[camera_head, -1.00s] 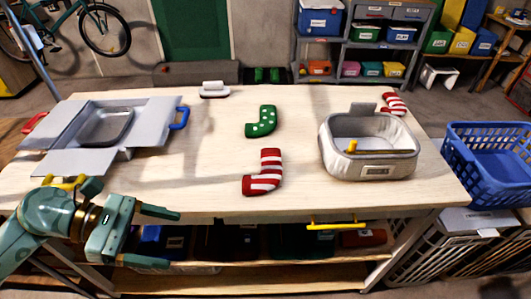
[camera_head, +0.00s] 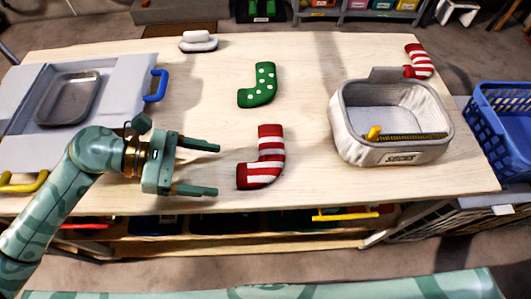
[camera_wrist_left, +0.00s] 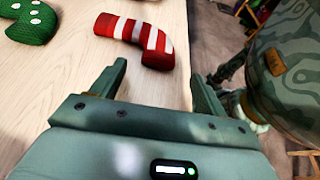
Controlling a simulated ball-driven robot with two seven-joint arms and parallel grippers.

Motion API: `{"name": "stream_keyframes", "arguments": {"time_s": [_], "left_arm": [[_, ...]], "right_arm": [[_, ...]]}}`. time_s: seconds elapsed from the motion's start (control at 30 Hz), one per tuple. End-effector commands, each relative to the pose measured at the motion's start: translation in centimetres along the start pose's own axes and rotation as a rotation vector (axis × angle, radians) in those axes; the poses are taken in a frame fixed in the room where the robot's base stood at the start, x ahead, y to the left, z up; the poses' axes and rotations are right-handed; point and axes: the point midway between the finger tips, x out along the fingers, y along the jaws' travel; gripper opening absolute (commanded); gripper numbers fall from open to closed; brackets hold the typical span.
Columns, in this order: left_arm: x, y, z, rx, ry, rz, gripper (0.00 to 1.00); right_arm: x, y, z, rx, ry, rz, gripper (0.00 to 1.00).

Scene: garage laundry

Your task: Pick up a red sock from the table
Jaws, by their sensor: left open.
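A red-and-white striped sock (camera_head: 263,158) lies flat on the wooden table (camera_head: 205,110), near its front edge. My left gripper (camera_head: 219,168) is open and empty just left of this sock, its fingers pointing toward it and apart from it. In the left wrist view the same sock (camera_wrist_left: 141,38) lies ahead of the open fingertips (camera_wrist_left: 158,75). A second red-striped sock (camera_head: 419,61) lies at the far right, behind the basket and partly hidden by it. My right gripper is not in view.
A green dotted sock (camera_head: 258,86) lies behind the near striped sock and shows in the left wrist view (camera_wrist_left: 30,20). A grey fabric basket (camera_head: 350,146) stands right. A grey folding case with a tray (camera_head: 128,85) lies left. A white brush (camera_head: 198,42) is at the back.

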Motion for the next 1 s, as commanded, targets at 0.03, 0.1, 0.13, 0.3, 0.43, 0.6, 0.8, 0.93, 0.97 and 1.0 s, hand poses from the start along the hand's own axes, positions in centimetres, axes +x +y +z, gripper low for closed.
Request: {"name": "stream_keyframes", "arguments": {"time_s": [0.03, 0.1, 0.13, 0.3, 0.43, 0.6, 0.8, 0.93, 0.97, 1.0], "left_arm": [[1.0, 0.0, 0.0, 0.0, -0.004, -0.001, 0.75], [1.9, 0.0, 0.0, -0.001, -0.003, 0.0, 0.75], [2.1, 0.0, 0.0, -0.001, -0.001, 0.0, 0.75], [3.6, 0.0, -0.1, -0.001, -0.003, -0.001, 0.75], [5.9, 0.1, -0.1, -0.003, -0.004, 0.0, 0.75], [7.6, 0.1, -0.1, -0.001, -0.001, 0.001, 0.75], [7.7, 0.1, -0.1, -0.001, 0.002, 0.002, 0.75], [7.7, 0.1, -0.1, -0.001, 0.002, 0.002, 0.47], [7.7, 0.1, -0.1, -0.001, 0.002, 0.002, 0.38], [7.7, 0.1, -0.1, -0.001, 0.002, 0.002, 0.27]], "right_arm": [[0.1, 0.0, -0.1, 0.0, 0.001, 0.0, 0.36], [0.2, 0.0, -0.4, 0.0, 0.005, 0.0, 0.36], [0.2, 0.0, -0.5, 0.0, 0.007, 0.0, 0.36], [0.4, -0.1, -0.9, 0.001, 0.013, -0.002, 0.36], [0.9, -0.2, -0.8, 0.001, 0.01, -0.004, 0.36], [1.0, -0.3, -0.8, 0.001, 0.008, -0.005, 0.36], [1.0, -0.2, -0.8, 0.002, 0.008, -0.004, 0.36], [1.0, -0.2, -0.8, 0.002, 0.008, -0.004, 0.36], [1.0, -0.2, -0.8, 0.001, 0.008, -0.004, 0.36], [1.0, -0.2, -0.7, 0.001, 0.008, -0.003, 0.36]]}}
